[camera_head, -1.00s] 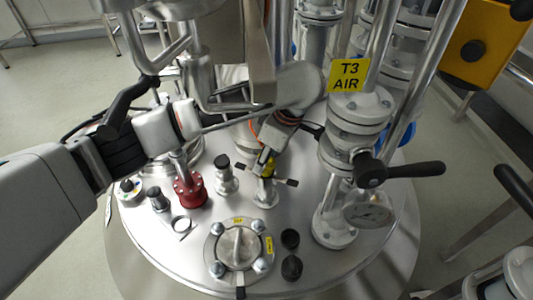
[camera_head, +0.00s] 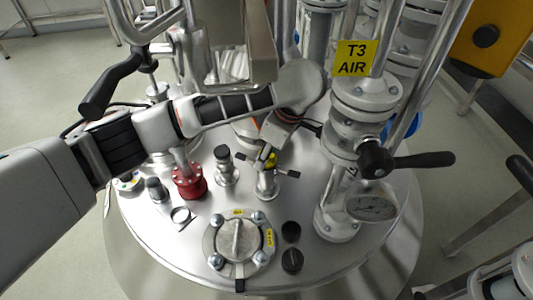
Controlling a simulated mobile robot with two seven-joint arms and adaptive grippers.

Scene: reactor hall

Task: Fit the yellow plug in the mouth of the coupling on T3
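The coupling (camera_head: 267,186) is a short metal fitting with two dark side levers spread outward, standing on the vessel lid below the T3 AIR sign (camera_head: 356,58). The small yellow plug (camera_head: 270,159) shows at the coupling's top; I cannot tell how deep it sits in the mouth. My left arm reaches across from the left, and my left gripper (camera_head: 267,151) points down and left at the plug, close above the coupling. Its fingers are small, dark and partly hidden, so I cannot tell whether they grip the plug. My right gripper is not in view.
A red flanged fitting (camera_head: 188,184) and a black-capped port (camera_head: 225,167) stand left of the coupling. A bolted round hatch (camera_head: 239,243) and black caps (camera_head: 291,246) are in front.

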